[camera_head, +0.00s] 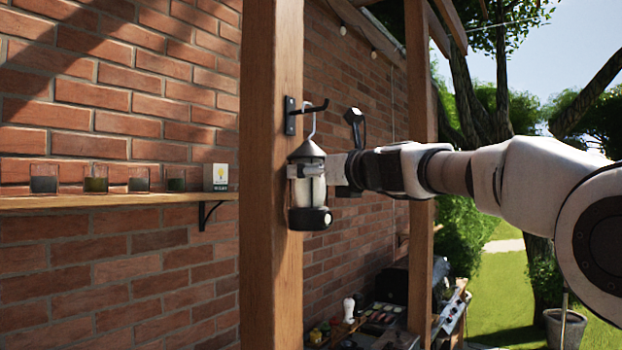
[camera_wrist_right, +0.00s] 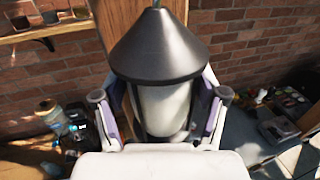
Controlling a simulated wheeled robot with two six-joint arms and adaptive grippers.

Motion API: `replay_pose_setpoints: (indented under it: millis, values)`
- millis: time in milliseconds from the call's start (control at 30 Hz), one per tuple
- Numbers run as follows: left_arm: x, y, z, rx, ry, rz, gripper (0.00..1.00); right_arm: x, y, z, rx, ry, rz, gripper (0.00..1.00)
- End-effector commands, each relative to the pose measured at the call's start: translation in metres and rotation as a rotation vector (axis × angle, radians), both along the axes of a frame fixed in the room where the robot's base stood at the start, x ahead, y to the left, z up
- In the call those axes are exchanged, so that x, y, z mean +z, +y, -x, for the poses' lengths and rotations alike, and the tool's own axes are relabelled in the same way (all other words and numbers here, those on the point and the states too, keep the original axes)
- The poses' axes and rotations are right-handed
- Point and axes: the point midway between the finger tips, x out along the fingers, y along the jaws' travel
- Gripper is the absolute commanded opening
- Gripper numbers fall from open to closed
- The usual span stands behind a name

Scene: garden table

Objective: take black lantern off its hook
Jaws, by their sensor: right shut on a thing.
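The black lantern (camera_head: 309,216) hangs upright beside the wooden post in the head view. It has a dark conical top, a pale glass middle and a black base. Its wire handle reaches up to the black hook (camera_head: 314,108) on the post; whether the handle bears on the hook is hard to tell. My right gripper (camera_head: 306,171) is shut around the lantern's middle, coming from the right. In the right wrist view the lantern's dark cone (camera_wrist_right: 156,45) fills the top centre, with a finger on each side of the glass body. My left gripper is in neither view.
The wooden post (camera_head: 268,180) stands directly left of the lantern. A wall shelf (camera_head: 120,199) with several glasses and a small light-bulb box (camera_head: 221,177) is further left. A cluttered outdoor counter (camera_head: 375,325) lies below. Open garden is at the right.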

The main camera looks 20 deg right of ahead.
Motion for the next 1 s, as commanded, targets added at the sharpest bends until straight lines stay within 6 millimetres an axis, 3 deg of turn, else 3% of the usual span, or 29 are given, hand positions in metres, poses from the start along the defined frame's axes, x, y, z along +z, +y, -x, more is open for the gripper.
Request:
replay_pose_setpoints:
  millis: [233,567,600,800,1000]
  values:
    - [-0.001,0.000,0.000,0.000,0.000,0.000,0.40,0.033,0.000,0.001,-0.003,-0.007,0.001,0.16]
    - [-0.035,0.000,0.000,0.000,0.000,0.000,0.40,0.027,-0.052,0.066,-0.003,-0.007,-0.006,0.16]
    - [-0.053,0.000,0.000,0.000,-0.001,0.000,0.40,0.019,-0.057,0.074,-0.002,-0.011,-0.002,0.16]
    - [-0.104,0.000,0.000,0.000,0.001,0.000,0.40,0.017,-0.080,0.103,-0.003,-0.011,0.000,0.16]
    - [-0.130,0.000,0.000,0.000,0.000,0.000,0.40,0.025,-0.105,0.134,-0.003,-0.008,-0.001,0.16]
